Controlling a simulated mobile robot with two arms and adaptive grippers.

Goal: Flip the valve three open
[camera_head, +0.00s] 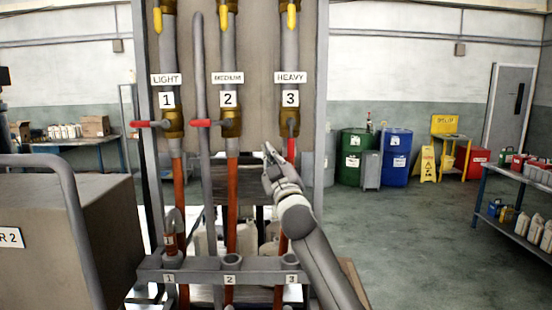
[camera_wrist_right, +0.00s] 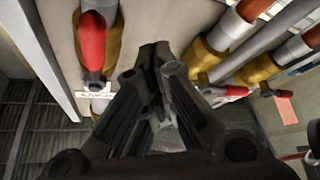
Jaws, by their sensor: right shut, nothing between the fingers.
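Valve three (camera_head: 289,123) is a brass valve on the pipe labelled HEAVY and 3 in the head view. Its red handle (camera_head: 291,150) points down along the pipe. My right gripper (camera_head: 268,149) is just left of that handle, with its fingers pointing up and to the left. In the right wrist view, the gripper (camera_wrist_right: 157,55) is shut and empty. A red handle (camera_wrist_right: 92,42) on brass, seemingly that of valve three, is left of the fingers there and looks apart from them. My left gripper is out of view.
Valve one's red handle (camera_head: 146,124) and valve two's red handle (camera_head: 203,123) point sideways to the left. A grey bar (camera_head: 205,263) with numbered holders runs below. A grey box (camera_head: 80,215) stands at left. Open floor lies to the right.

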